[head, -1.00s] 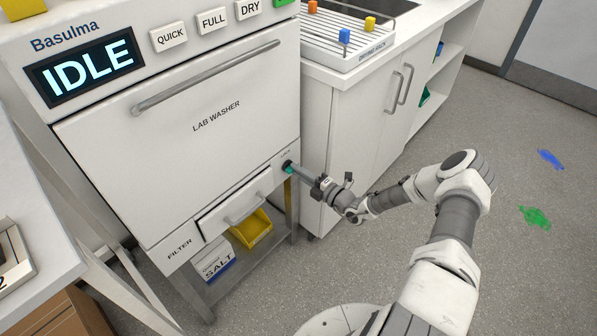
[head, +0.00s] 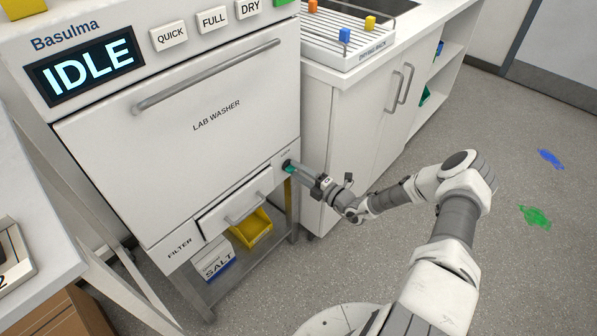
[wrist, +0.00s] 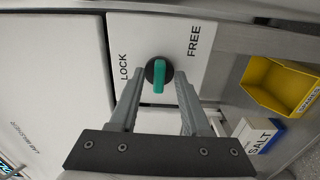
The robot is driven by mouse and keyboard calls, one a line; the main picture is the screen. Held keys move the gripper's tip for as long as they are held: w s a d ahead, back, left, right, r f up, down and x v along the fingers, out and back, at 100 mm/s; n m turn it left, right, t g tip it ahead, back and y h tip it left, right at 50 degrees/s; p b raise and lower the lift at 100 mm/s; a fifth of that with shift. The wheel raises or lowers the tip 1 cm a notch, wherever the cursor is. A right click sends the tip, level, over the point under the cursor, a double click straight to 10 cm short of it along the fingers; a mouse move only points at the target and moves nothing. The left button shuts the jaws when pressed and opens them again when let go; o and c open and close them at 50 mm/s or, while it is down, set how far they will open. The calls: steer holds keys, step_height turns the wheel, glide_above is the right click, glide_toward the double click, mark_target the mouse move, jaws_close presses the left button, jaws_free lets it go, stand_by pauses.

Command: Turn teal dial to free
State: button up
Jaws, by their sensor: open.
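The teal dial (wrist: 159,76) sits on a dark round base on the washer's white lower panel (wrist: 150,32), between the printed words LOCK and FREE. In the wrist view its teal bar stands upright in the picture, pointing at neither word squarely. My gripper (wrist: 158,88) is open, with one finger on each side of the dial and a visible gap to it on both sides. In the head view my gripper (head: 299,168) reaches the panel's right end, and only a bit of the teal dial (head: 289,168) shows there.
The lab washer (head: 190,120) shows IDLE. Left of the dial are a drawer (head: 236,204) and a FILTER panel. Below are a yellow bin (head: 252,228) and a SALT box (head: 214,258). A white cabinet (head: 345,150) stands close on the right. Open floor lies farther right.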

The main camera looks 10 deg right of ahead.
steer(key=p+v, duration=0.3)
steer(key=v, duration=1.4)
steer(key=shift+s+d, duration=0.15)
steer(key=shift+r, duration=0.1)
